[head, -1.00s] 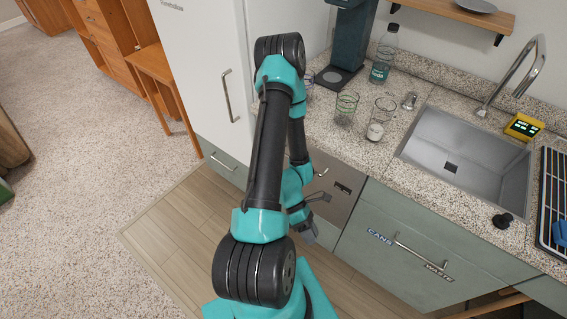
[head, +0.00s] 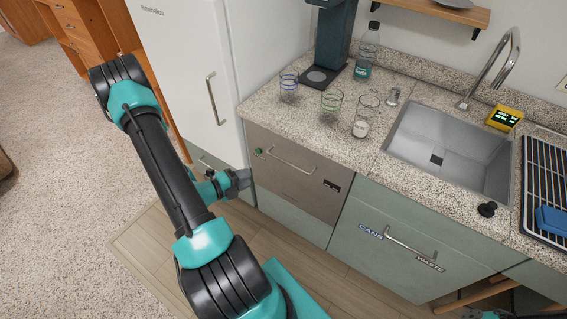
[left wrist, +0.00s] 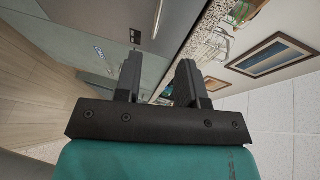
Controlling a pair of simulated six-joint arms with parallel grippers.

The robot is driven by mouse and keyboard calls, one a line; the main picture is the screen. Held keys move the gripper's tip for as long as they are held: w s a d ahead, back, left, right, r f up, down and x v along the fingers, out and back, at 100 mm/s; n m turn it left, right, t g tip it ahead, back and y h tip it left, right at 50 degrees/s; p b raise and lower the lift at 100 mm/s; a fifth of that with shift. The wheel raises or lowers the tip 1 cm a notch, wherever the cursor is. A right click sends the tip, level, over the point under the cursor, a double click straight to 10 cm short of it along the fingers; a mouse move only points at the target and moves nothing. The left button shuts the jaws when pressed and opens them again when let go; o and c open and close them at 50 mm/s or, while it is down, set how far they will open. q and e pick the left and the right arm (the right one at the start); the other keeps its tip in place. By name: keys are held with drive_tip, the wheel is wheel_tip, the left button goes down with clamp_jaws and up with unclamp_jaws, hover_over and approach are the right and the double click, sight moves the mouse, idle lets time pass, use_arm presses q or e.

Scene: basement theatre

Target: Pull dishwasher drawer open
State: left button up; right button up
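The dishwasher drawer (head: 300,185) has a brushed metal front below the counter, left of the sink, and looks closed. Its bar handle (head: 292,160) is in clear view, with a green round mark at its left and a dark slot at its lower right. The handle (left wrist: 158,16) also shows at the top of the left wrist view. My left gripper (head: 243,180) is in front of the drawer's left edge, lower than the handle and apart from it. Its two fingers (left wrist: 160,82) are spread with nothing between them. Only a small teal and dark part, perhaps my right arm, shows at the bottom right.
A white fridge (head: 190,60) stands to the left. Several glasses and a bottle (head: 366,52) stand on the counter (head: 275,118) above the drawer. A green-grey waste drawer (head: 385,265) is to the right. The floor (head: 320,268) in front is clear.

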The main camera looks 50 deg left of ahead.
sight(286, 163)
use_arm(q)
drive_tip(key=x, duration=1.7)
drive_tip(key=shift+w+f, duration=0.15)
drive_tip(key=shift+w, duration=0.1)
drive_tip(key=shift+c, duration=0.5)
clamp_jaws()
